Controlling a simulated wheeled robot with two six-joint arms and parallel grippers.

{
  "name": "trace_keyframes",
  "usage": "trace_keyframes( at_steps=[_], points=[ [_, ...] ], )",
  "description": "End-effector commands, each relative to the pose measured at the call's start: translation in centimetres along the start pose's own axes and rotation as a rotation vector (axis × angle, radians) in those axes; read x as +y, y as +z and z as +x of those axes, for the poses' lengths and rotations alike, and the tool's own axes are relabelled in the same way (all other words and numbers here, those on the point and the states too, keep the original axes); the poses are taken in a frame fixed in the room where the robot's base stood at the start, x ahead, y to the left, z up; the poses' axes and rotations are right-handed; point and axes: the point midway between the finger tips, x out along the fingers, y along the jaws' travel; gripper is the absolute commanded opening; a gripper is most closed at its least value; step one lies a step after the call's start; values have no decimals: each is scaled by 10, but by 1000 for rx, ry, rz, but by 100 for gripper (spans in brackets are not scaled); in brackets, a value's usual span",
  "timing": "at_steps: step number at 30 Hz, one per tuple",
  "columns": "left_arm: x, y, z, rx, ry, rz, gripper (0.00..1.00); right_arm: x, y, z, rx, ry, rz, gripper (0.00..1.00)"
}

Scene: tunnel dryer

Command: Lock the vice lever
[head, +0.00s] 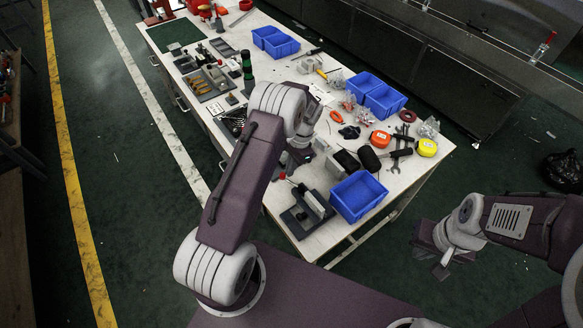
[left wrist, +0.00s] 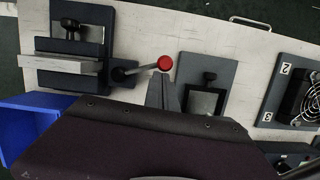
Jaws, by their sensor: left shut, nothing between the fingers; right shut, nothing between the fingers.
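The vice (left wrist: 75,45) is a dark grey block with a pale metal bar, at the left of the left wrist view. It also shows near the front of the bench in the head view (head: 307,213). In the head view my left arm hides much of this gripper. My right gripper (head: 440,268) is shut and empty, off the bench at the right.
A blue bin (head: 357,196) stands right of the vice. A dark plate with a small clamp (left wrist: 207,88) and a fan plate (left wrist: 300,98) lie on the other side of the lever. Tools and more blue bins (head: 385,101) crowd the bench (head: 325,240).

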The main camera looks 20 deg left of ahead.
Motion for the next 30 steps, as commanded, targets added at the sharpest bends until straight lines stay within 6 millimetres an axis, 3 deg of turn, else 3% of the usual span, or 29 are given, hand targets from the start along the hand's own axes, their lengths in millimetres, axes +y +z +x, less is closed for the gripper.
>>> trace_keyframes(
  at_steps=[11, 30],
  points=[
    [2, 12, 2, -2, 44, -169, 0, 0, -1, -6, 0, 0, 0, 0],
    [22, 45, 10, -3, 193, -752, 0, 0, -2, -24, 0, 0, 0, 0]
  ],
)
